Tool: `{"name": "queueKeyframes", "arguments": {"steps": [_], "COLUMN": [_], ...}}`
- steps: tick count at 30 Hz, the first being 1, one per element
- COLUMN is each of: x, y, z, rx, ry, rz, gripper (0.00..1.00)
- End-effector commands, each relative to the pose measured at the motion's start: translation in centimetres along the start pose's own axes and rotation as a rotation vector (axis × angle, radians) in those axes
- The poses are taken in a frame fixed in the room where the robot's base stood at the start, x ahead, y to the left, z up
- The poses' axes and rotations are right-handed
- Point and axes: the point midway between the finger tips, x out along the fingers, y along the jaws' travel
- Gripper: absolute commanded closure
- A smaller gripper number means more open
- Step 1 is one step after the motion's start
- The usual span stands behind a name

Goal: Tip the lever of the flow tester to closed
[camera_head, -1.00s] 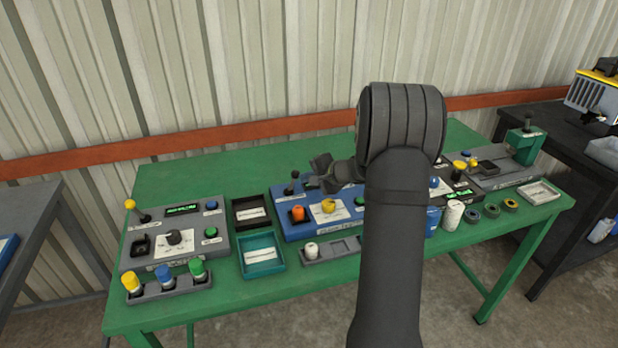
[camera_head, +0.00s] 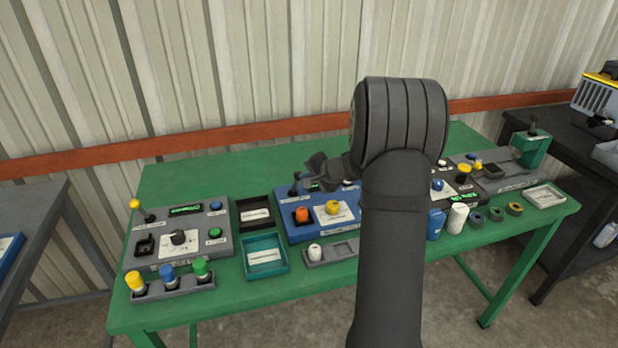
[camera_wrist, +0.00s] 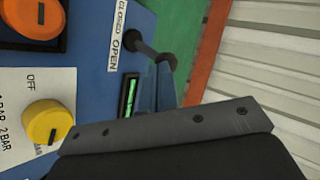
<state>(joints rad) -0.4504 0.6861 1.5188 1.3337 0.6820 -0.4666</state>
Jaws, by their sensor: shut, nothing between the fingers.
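The flow tester looks to be the blue panel (camera_head: 290,228) in the middle of the green bench. Its black-knobbed lever (camera_head: 294,187) stands at the panel's back left. In the wrist view the lever (camera_wrist: 152,52) leans beside the label OPEN (camera_wrist: 130,42), with CLOSED printed farther along the same strip. In the wrist view dark gripper parts cover the lower middle. My arm hides the panel's right part.
An orange knob (camera_head: 302,215) and a yellow dial (camera_head: 333,207) are on the blue panel. A grey panel (camera_head: 140,262) with its own yellow-tipped lever stands left. Black (camera_head: 241,226) and teal (camera_head: 247,272) trays lie between them. The corrugated wall is behind the bench.

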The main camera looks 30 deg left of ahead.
Motion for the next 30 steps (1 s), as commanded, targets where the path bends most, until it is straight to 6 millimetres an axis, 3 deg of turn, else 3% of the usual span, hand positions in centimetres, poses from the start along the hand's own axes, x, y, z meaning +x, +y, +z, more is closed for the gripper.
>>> {"name": "queueKeyframes", "arguments": {"steps": [13, 30], "x": [0.8, 1.7], "y": [-1.9, -2.7], "z": [2.4, 4.0], "rx": [-0.217, -0.215], "ry": [0.119, 0.121], "rz": [0.172, 0.174], "gripper": [1.00, 1.00]}}
